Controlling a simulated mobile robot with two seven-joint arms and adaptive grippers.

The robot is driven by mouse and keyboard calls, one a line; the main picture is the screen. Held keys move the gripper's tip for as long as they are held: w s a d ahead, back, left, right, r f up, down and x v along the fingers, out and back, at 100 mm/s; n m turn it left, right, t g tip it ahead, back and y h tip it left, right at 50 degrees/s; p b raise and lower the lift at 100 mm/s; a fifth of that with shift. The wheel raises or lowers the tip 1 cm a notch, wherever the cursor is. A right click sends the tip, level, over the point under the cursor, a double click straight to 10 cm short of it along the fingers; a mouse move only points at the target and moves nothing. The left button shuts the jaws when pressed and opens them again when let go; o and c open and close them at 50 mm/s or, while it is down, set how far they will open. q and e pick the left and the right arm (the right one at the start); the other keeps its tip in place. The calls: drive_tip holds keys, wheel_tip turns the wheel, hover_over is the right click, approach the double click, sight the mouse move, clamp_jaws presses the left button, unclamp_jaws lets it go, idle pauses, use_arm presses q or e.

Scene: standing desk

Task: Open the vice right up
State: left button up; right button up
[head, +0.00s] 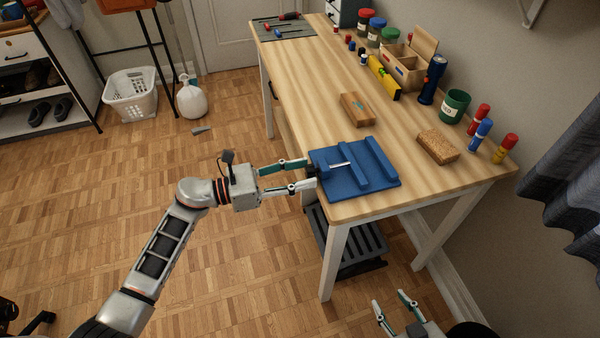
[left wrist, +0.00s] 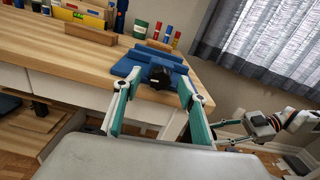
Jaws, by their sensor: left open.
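The blue vice (head: 382,162) lies near the front left corner of the wooden desk, with two raised blue bars across it and a gap between them. A silver screw (head: 340,165) shows on its left part. Its black handle (left wrist: 160,76) sticks out over the desk's edge. My left gripper (head: 311,174) is open, its fingers on either side of the handle; whether they touch it I cannot tell. The vice also shows ahead in the left wrist view (left wrist: 130,66). My right gripper (head: 390,299) is open and empty, low in front of the desk.
A wooden block (head: 357,109) and a cork-like block (head: 437,146) lie beyond the vice. A green cup (head: 455,106), several markers (head: 480,135) and a wooden box (head: 405,70) stand along the wall side.

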use_arm(q)
drive_tip(key=c, duration=1.1)
use_arm(e)
drive_tip(key=shift+a+r, duration=0.15)
drive_tip(key=shift+r, duration=0.1)
use_arm(q)
drive_tip(key=shift+n, duration=0.3)
use_arm(e)
drive_tip(key=shift+w+r, duration=0.1)
